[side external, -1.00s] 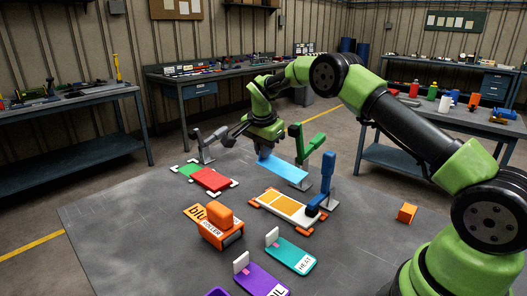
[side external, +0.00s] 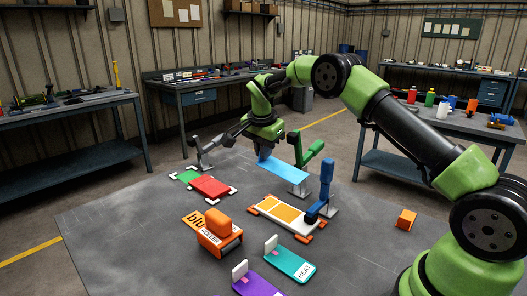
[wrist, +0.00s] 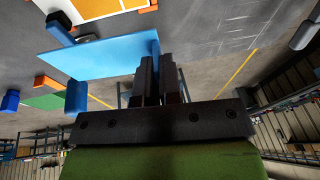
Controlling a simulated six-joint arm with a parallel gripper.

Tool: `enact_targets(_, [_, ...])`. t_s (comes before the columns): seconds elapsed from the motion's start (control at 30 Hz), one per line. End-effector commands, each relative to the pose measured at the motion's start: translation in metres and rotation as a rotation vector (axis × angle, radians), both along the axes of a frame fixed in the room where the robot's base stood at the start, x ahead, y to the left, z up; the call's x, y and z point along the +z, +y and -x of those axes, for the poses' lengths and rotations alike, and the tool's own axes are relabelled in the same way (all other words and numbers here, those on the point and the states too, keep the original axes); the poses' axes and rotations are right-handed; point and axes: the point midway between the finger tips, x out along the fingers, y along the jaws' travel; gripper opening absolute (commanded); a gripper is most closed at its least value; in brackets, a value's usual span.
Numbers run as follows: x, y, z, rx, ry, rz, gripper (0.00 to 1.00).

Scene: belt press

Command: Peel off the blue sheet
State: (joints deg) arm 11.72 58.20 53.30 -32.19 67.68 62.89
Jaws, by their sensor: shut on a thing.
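The blue sheet (side external: 285,169) is a flat light-blue strip near the middle of the table, between the green and blue clamps and my arm. My gripper (side external: 263,156) is shut on its far left end. In the wrist view, my dark fingers (wrist: 158,68) meet the upturned end of the blue sheet (wrist: 95,57), while the rest extends left, looking flat. I cannot tell how much of the sheet is clear of what lies beneath.
A green clamp (side external: 309,152) and a blue clamp (side external: 326,180) stand close right of the sheet. A white and orange plate (side external: 282,214) lies nearer. A red panel (side external: 210,187), orange roller (side external: 219,225) and orange cube (side external: 406,219) are also on the table.

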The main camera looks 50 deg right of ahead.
Motion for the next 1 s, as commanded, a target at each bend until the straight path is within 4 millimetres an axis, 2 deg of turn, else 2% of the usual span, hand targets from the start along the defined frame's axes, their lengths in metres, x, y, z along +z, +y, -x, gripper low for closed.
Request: enact_targets(1.0, [0.063,0.0,-0.001,0.0,-0.003,0.002,0.0])
